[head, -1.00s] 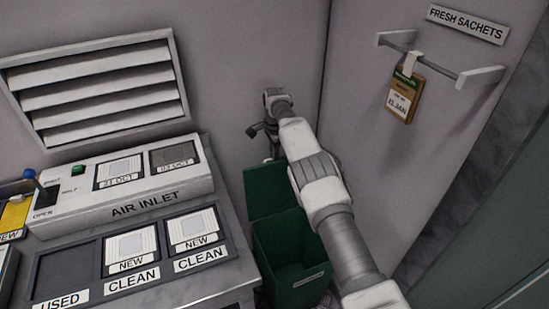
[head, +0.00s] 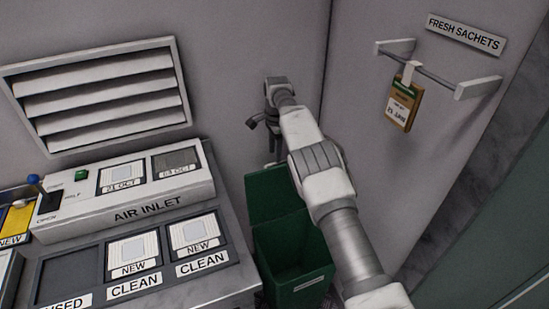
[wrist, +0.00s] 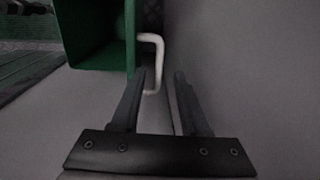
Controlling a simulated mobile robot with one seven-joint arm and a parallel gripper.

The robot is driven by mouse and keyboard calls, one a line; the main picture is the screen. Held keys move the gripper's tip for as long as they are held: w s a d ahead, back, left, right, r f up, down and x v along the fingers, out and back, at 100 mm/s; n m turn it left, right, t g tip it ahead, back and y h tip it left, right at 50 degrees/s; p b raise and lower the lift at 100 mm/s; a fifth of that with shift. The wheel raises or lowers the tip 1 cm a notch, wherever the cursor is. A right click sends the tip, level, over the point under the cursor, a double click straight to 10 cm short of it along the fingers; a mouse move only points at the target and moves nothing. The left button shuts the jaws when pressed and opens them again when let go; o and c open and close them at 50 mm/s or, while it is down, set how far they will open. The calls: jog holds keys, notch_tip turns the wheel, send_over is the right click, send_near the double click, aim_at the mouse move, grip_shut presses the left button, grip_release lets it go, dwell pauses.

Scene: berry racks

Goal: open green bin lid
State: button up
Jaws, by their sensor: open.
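The green bin (head: 318,285) stands on the floor below my arm in the head view, its dark inside showing. Its green lid (head: 272,190) stands raised at the back, toward the wall. In the wrist view, a green part of the bin (wrist: 95,50) fills the upper left, with a pale bent handle (wrist: 157,50) at its right side. My gripper (wrist: 160,75) is open, the lower end of the handle by the left finger; I cannot tell whether they touch. In the head view my gripper (head: 272,140) is above and behind the lid, its fingers partly hidden.
An air inlet console (head: 130,205) with new clean filters stands left of the bin, below a wall vent (head: 100,95). A fresh sachet (head: 403,103) hangs from a rail on the right wall. Walls close in behind my gripper.

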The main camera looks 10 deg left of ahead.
notch_tip(320, 180, up, 12)
jog(key=p, duration=0.3)
jog(key=shift+s+d+r+p, duration=0.15)
jog(key=shift+s+d+p, duration=0.05)
jog(key=shift+s+p, duration=0.1)
